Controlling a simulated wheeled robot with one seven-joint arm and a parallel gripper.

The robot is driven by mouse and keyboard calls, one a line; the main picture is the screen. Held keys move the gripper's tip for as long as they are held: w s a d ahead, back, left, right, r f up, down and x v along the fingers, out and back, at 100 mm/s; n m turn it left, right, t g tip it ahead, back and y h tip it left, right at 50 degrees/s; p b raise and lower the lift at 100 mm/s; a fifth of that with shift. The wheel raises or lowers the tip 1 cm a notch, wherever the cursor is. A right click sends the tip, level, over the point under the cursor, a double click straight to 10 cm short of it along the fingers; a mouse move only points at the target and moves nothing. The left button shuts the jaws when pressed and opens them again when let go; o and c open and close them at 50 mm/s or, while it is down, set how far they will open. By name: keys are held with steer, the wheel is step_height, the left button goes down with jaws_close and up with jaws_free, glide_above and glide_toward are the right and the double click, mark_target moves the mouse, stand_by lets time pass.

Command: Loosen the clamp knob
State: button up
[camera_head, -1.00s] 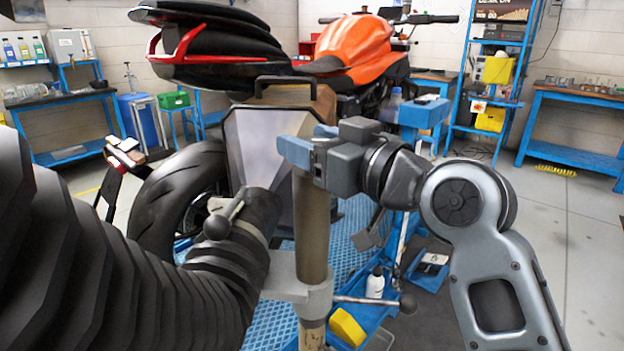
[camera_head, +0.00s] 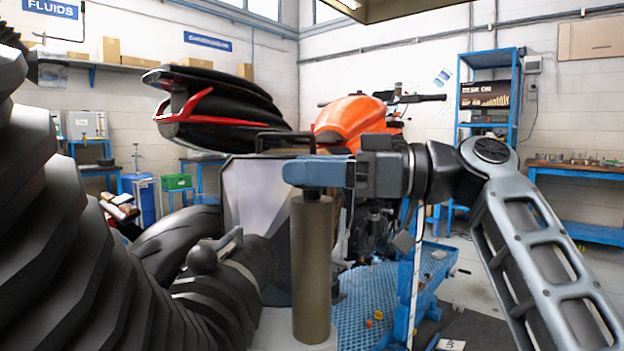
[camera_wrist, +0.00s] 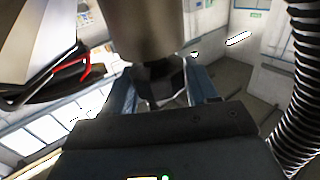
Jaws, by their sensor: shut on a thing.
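In the head view, my gripper (camera_head: 318,172) sits across the top of an upright grey-brown post (camera_head: 312,270). Its blue jaws are shut on a dark piece (camera_head: 312,193) at the post's top end, mostly hidden by the jaws. In the wrist view, the post (camera_wrist: 145,30) comes from the top and its dark narrow end (camera_wrist: 158,80) lies between the two blue jaws (camera_wrist: 162,95). I cannot tell which part is the clamp knob.
A black ribbed hose (camera_head: 90,250) fills the left foreground. A grey hood (camera_head: 257,195) stands behind the post. The orange motorcycle (camera_head: 352,118) is behind it, above a blue lift (camera_head: 372,300). Blue shelving (camera_head: 485,60) stands at the back right.

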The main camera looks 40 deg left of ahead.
steer(key=shift+f+n+g+h, duration=0.15)
steer(key=shift+n+g+h, duration=0.2)
steer(key=shift+g, duration=0.25)
steer(key=o, duration=0.9)
steer(key=shift+o, duration=0.2)
steer(key=v, duration=0.7)
steer(key=shift+w+d, duration=0.15)
steer(key=shift+d, duration=0.15)
steer(key=shift+d, duration=0.1)
